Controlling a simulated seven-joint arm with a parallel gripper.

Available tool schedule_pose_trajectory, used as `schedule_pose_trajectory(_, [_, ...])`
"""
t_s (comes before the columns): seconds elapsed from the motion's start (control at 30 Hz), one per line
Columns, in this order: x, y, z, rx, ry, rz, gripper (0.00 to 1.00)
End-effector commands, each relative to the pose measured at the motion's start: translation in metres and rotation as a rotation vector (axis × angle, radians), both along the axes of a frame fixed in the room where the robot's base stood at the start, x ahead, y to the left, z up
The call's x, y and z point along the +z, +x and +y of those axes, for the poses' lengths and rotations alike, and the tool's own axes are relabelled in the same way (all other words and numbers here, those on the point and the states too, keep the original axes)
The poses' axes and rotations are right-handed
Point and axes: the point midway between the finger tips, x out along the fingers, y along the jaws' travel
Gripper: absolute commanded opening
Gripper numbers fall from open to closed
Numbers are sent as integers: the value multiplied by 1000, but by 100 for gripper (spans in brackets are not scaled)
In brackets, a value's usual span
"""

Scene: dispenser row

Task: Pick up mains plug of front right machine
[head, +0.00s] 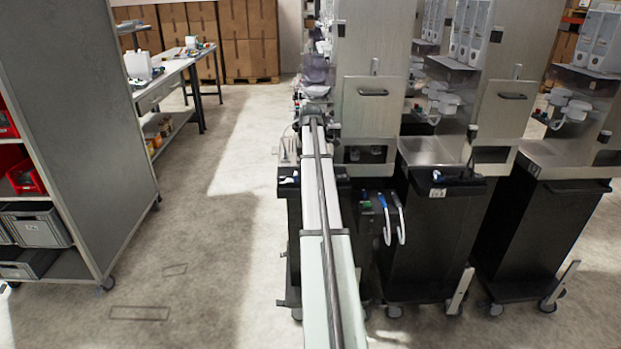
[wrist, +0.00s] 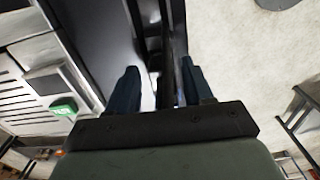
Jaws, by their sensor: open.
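My gripper (wrist: 160,88) shows in the wrist view with its two dark fingers apart. Nothing is held between them; a dark upright panel and a narrow dark rail lie beyond. In the head view my arm runs forward along the left side of the machine row, and I cannot make out the fingers there. Steel dispensing machines (head: 378,105) stand in a row on dark wheeled bases. I cannot pick out a mains plug with certainty. A blue-and-white looped cable or handle (head: 392,220) hangs on the nearest dark base, right of my arm.
A grey shelf cart (head: 95,130) with red and grey bins stands at left. A workbench (head: 170,75) and stacked cartons (head: 245,45) are farther back. The floor (head: 225,220) between cart and machines is clear. A green label (wrist: 63,108) shows in the wrist view.

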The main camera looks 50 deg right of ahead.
Motion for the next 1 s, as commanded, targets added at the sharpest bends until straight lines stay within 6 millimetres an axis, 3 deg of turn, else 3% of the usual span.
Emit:
schedule_pose_trajectory(0.27, [-5,0,0,0,-1,-1,51])
schedule_pose_trajectory(0.8, [-5,0,0,0,-1,-1,0])
schedule_pose_trajectory(1.0, [-5,0,0,0,-1,-1,0])
